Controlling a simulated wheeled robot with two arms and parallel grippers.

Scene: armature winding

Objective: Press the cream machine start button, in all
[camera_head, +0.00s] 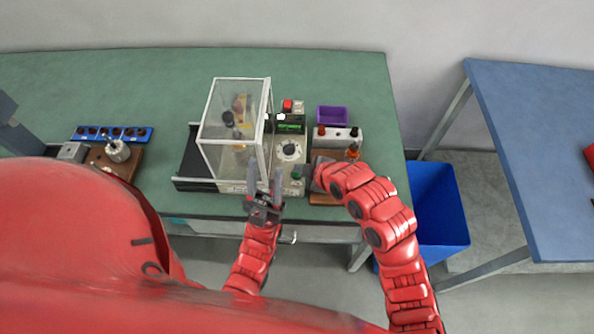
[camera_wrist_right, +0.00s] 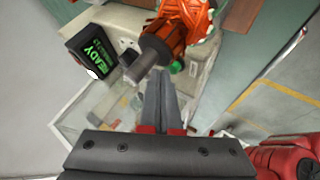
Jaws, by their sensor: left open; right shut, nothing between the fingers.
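The cream machine (camera_head: 290,150) stands mid-table with a clear guard box (camera_head: 235,125) on its left. A green button (camera_head: 297,175) sits low on its panel and shows partly in the right wrist view (camera_wrist_right: 177,67). My right gripper (camera_head: 306,171) is shut and empty, close beside the green button; I cannot tell whether it touches. Its fingertips also show in the right wrist view (camera_wrist_right: 160,76). My left gripper (camera_head: 265,178) is open and empty in front of the guard box. A display reads READY (camera_wrist_right: 92,52). A red button (camera_head: 287,105) is at the panel's back.
An orange-wound armature (camera_head: 352,151) stands right of the machine, near my right gripper; it looms in the wrist view (camera_wrist_right: 185,28). A purple bin (camera_head: 332,115) is behind it. A blue rack (camera_head: 112,133) is at left. A blue tub (camera_head: 437,210) is beside the table.

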